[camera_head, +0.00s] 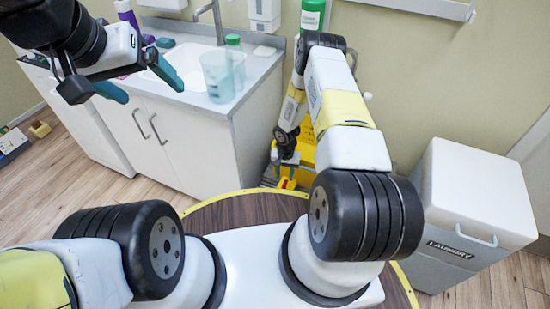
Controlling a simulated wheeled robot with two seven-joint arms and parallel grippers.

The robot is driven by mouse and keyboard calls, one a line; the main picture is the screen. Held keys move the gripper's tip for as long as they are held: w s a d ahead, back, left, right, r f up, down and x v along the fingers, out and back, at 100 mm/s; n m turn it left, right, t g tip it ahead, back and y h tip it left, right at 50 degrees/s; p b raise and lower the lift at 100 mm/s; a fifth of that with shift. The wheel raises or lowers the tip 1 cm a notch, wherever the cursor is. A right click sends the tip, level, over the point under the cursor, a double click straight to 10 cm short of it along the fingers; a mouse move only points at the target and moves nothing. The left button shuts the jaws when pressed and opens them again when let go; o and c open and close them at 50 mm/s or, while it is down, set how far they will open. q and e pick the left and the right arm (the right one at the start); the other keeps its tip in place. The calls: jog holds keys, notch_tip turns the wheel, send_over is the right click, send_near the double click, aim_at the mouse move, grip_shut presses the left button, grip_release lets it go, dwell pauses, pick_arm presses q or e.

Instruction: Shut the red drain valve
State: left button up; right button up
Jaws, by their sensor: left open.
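My left gripper (154,93) is at the upper left, in front of the sink cabinet and short of the counter. Its teal-tipped fingers are apart with nothing between them. My right arm reaches away from me, down beside the cabinet's right end.
A white sink cabinet (180,150) carries a sink (190,65), a translucent cup (218,78) and bottles. A yellow object (306,145) stands behind my right arm. A white-lidded laundry bin (478,190) stands at the right.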

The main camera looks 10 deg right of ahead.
aim_at(284, 185)
notch_tip(284, 185, down, 8)
jog(key=shift+r, duration=0.15)
dwell(0.3)
